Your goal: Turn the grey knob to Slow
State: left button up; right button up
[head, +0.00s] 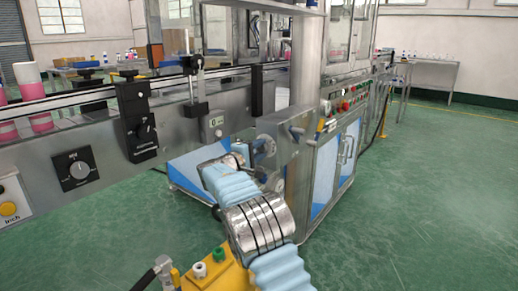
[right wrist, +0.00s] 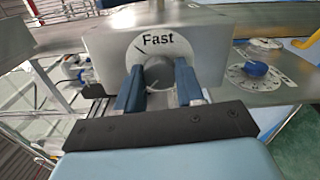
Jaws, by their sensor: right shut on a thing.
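The grey knob (right wrist: 158,72) sits on a round white dial (right wrist: 178,46) on the front of a metal box. The word "Fast" shows above the knob in the right wrist view; the word Slow is not visible. A thin dark line runs on the dial at the knob's upper left. My right gripper (right wrist: 158,88) is shut on the knob, with one blue finger on each side. In the head view my right gripper (head: 262,149) is at the metal box (head: 289,160), and the knob is mostly hidden there. My left gripper is not in view.
A second dial with a blue knob (right wrist: 258,68) is close to the right of the box. In the head view a black selector dial (head: 78,171) and a small counter box (head: 213,126) are on the conveyor side. Green floor (head: 430,190) lies open to the right.

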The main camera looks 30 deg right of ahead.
dwell(0.3)
jog(key=o, duration=1)
jog(key=shift+o, duration=0.2)
jog(key=b+v, duration=0.1)
jog(key=v, duration=1.3)
jog(key=shift+b, duration=0.35)
jog(key=shift+f, duration=0.1)
